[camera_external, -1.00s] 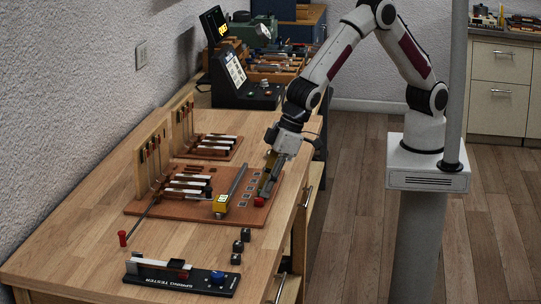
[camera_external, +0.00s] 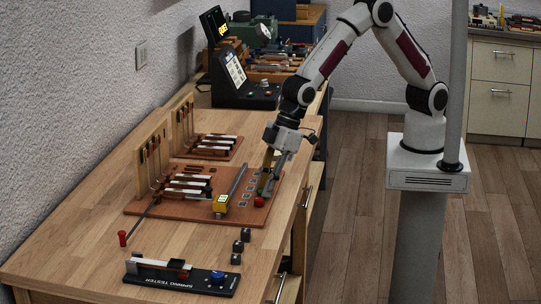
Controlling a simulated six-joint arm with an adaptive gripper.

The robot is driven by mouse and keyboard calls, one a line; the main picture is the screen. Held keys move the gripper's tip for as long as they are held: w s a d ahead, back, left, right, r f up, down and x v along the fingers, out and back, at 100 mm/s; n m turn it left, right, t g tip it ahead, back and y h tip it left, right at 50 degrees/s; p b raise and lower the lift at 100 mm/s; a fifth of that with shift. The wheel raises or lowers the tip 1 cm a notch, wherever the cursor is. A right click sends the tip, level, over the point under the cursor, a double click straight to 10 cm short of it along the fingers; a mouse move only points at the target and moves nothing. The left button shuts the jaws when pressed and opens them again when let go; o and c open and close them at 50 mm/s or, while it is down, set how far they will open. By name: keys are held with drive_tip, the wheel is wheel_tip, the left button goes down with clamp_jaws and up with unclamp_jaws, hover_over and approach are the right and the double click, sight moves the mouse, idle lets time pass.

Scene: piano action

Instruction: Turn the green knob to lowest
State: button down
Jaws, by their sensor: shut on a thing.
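My gripper (camera_external: 265,189) points down at the right side of the brown board (camera_external: 235,218), just behind a red knob (camera_external: 259,202). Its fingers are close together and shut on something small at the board. Greenish colour shows around the fingers, but I cannot clearly make out the green knob or its setting; the fingers cover that spot. The red knob stands free in front of the fingers.
A yellow-ended bar (camera_external: 221,204) and a row of small grey squares lie left of my gripper. Key models with upright wooden panels (camera_external: 147,158) stand further left. Small dark blocks (camera_external: 241,240) and a spring tester (camera_external: 180,278) with a blue knob are in front.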

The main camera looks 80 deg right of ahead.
idle(0.4)
drive_tip(key=c, duration=2.2)
unclamp_jaws()
drive_tip(key=shift+o, duration=0.2)
drive_tip(key=shift+r, duration=0.1)
drive_tip(key=v, duration=1.1)
drive_tip(key=shift+s+d+r, duration=0.15)
drive_tip(key=shift+d+r, duration=0.05)
drive_tip(key=shift+r, duration=0.15)
